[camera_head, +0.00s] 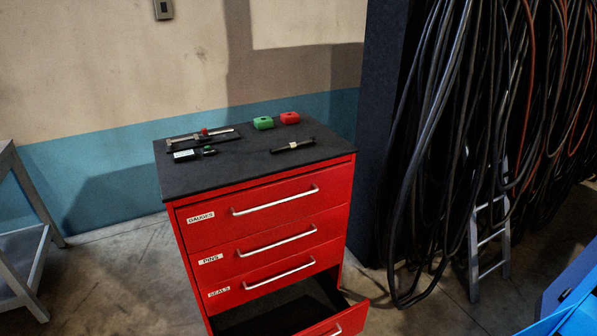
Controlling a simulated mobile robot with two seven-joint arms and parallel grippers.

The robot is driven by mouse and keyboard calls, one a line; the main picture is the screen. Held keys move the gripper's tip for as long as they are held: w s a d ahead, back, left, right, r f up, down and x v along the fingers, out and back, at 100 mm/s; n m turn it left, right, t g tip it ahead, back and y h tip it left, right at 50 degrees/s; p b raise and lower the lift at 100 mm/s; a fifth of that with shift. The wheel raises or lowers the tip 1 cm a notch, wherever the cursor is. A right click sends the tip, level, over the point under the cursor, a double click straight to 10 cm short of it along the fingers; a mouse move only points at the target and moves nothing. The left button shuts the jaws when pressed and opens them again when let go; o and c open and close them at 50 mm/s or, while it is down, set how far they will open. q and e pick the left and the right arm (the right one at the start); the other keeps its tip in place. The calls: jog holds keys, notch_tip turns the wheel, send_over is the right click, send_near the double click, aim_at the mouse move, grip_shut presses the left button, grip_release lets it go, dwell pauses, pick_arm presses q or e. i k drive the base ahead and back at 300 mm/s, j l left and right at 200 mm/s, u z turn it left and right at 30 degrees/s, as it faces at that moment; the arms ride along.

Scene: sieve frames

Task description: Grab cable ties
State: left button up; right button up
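A thin black bundle with a pale band around its middle (293,145) lies on the dark top of the red drawer cabinet (190,183), near the right side. It looks like the cable ties, but it is too small to be sure. Neither of my grippers is in view.
The bottom drawer (345,322) is pulled open. Hanging cables (440,130) and a small ladder (490,240) stand right; a metal frame (30,185) stands left.

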aim_at(281, 148)
jog(key=i, duration=0.5)
jog(key=i+l, duration=0.15)
jog(key=i, duration=0.35)
